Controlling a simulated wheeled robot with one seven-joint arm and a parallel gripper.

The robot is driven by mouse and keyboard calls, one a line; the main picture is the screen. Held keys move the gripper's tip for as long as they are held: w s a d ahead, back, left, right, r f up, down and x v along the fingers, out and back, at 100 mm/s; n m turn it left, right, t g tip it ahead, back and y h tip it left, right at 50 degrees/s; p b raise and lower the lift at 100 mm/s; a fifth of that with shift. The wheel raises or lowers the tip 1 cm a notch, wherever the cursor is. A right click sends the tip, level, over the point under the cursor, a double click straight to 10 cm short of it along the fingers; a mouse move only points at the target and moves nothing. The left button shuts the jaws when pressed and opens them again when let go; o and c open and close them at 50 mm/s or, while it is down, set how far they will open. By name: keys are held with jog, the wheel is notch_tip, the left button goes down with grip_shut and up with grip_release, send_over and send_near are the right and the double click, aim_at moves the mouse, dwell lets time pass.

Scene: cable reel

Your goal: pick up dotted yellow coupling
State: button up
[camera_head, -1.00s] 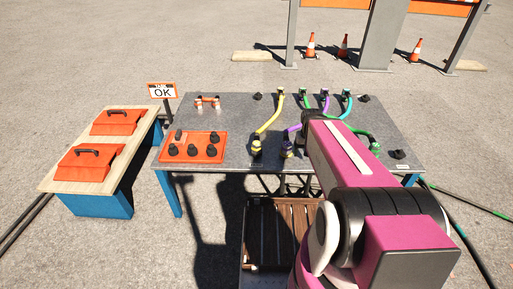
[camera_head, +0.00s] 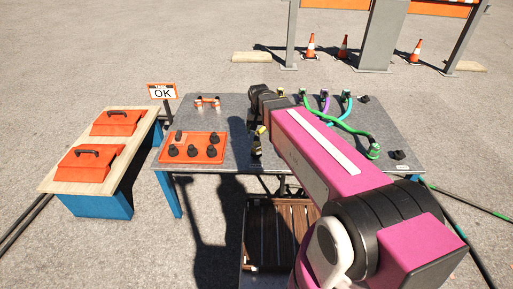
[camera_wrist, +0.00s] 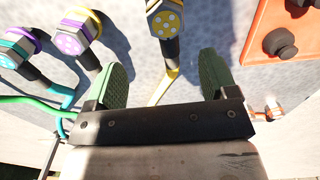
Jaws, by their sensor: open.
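The dotted yellow coupling (camera_wrist: 166,22) shows its yellow face with white dots at the top of the wrist view, with a dark body and a yellow cable running from it. My gripper (camera_wrist: 163,62) is open, with a green pad on each side. The yellow cable passes between the pads as seen there, and the coupling lies beyond the fingertips, not held. The fingers are hidden in the head view.
An orange tray (camera_head: 205,156) with several black caps lies on the left of the grey table (camera_head: 240,118). Green hose crosses the right.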

aim_at(257, 143)
jog(key=shift+w+a, duration=0.15)
jog(key=shift+a, duration=0.5)
notch_tip(257, 143, down, 5)
jog(key=shift+f, duration=0.1)
jog(key=shift+s+d+f, duration=0.1)
jog(key=shift+s+f, duration=0.1)
jog(key=shift+f, duration=1.15)
jog(key=shift+s+d+f, duration=0.1)
jog(key=shift+s+f, duration=0.1)
jog(key=shift+f, duration=1.15)
jog(key=c, duration=1.1)
